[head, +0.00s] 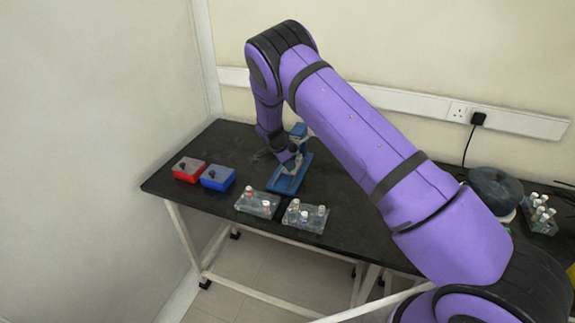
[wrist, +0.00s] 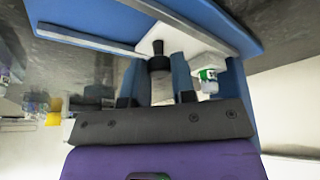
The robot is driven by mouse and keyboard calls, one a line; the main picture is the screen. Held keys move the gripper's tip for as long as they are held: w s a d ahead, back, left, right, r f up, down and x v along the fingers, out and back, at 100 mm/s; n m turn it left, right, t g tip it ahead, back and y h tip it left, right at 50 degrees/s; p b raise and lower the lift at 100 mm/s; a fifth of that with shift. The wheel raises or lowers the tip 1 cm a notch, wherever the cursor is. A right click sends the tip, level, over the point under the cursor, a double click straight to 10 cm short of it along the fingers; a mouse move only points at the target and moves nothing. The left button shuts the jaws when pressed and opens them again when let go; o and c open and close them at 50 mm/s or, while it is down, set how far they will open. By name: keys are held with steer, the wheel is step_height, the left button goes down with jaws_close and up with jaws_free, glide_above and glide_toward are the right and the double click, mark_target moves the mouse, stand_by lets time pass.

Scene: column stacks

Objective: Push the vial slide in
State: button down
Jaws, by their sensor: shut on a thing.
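A blue device (head: 284,185) stands on the black table, with an upright blue part behind its base. In the wrist view its blue body (wrist: 75,13) and rails fill the top. The white vial slide (wrist: 190,46) lies between the rails, with a black knob (wrist: 160,62) on it. A vial with a green and white label (wrist: 208,76) shows beside the right finger. My gripper (wrist: 158,72) is shut on the slide's black knob; the exact contact is partly hidden. In the head view my gripper is at the device, mostly hidden by my wrist.
A red box (head: 188,176) and a blue box (head: 218,184) stand left of the device. Two clear racks with vials (head: 257,211) (head: 305,222) stand in front. A dark round machine (head: 495,185) and another vial rack (head: 541,222) are at the right.

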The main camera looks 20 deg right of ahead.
steer(key=c, duration=0.9)
jaws_free()
steer(key=shift+w+d, duration=0.15)
steer(key=shift+w, duration=0.05)
steer(key=shift+c, duration=0.2)
steer(key=v, duration=1)
steer(key=shift+r, duration=0.35)
steer(key=shift+s, duration=0.1)
